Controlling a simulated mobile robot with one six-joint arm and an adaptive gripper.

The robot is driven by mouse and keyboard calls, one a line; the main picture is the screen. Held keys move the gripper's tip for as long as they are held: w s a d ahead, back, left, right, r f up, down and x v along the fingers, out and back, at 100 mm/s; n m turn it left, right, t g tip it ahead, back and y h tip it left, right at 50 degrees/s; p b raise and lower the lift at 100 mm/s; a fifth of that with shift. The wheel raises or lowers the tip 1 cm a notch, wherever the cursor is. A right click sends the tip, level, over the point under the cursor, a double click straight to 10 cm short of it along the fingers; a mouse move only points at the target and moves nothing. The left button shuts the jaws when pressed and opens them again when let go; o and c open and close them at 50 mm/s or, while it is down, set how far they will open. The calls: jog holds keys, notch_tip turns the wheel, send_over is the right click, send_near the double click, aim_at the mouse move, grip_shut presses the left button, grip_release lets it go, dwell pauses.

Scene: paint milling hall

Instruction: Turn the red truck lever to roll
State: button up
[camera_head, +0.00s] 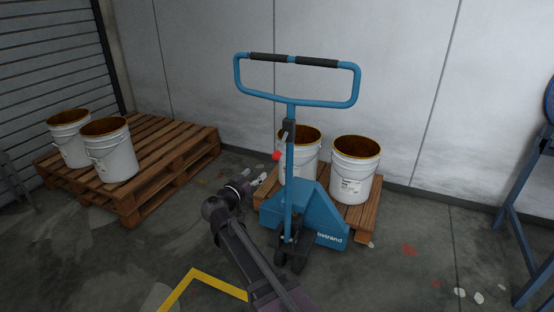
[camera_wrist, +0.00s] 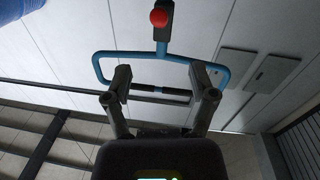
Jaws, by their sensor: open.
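The red lever knob (camera_head: 277,156) sits on the left side of the upright shaft of the blue pallet truck (camera_head: 315,210), below its loop handle (camera_head: 292,60). In the wrist view the red knob (camera_wrist: 159,18) shows near the top edge, with the blue handle loop (camera_wrist: 225,75) below it. My gripper (camera_head: 256,179) is to the lower left of the knob in the head view, apart from it. In the wrist view my gripper (camera_wrist: 164,80) has its two fingers spread wide with nothing held between them; the knob lies beyond the fingertips.
Two white buckets (camera_head: 354,170) stand on the wooden pallet (camera_head: 362,217) behind the truck. Another pallet (camera_head: 185,150) with two buckets (camera_head: 108,152) is at left. A blue frame (camera_head: 520,225) stands at right. Open floor lies in front, with a yellow line (camera_head: 215,282).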

aim_at(274, 157)
jog(key=shift+w+d, duration=0.1)
jog(key=x, duration=1.3)
jog(key=shift+w+d, duration=0.2)
jog(key=shift+d, duration=0.05)
grip_shut()
